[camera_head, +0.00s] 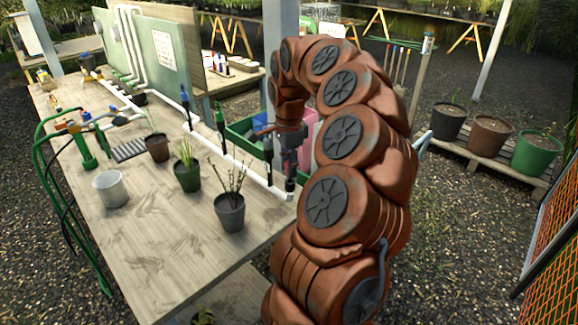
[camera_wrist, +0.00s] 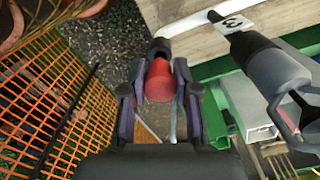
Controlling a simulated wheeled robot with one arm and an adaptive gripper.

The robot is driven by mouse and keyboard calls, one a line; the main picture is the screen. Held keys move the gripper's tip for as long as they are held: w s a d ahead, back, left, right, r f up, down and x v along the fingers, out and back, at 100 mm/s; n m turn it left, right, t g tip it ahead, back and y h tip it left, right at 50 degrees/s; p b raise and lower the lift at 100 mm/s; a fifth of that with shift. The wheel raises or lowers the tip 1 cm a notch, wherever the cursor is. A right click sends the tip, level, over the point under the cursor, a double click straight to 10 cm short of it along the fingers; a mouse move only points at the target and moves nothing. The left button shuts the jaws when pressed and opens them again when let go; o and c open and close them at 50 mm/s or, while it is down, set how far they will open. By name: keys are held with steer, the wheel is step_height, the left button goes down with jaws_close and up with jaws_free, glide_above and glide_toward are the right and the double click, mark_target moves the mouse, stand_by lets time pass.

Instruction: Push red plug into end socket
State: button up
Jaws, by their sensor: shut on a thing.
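The red plug (camera_wrist: 160,82) is between the two fingers of my gripper (camera_wrist: 160,100) in the wrist view, and the gripper is shut on it. The plug's narrow end points at the dark end socket (camera_wrist: 160,48) of the white pipe (camera_wrist: 203,21). The plug and socket look in line and close together; I cannot tell whether the plug has entered it. In the head view my gripper (camera_head: 281,180) is at the near right end of the pipe (camera_head: 240,170), along the table edge. The plug is not clear there.
A dark upright fitting tagged 3 (camera_wrist: 268,68) stands close on the right in the wrist view. Orange mesh (camera_wrist: 45,110) is on the left. The wooden table (camera_head: 160,235) carries potted plants, including a grey pot (camera_head: 230,214). A green crate (camera_head: 240,130) is beyond the table edge.

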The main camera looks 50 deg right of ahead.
steer(key=shift+f+b, duration=1.5)
steer(key=shift+b, duration=1.1)
stand_by(1.9)
steer(key=o, duration=0.9)
steer(key=shift+r, duration=0.1)
step_height(320, 180, up, 10)
steer(key=shift+d+r, duration=0.1)
steer(key=shift+r, duration=0.85)
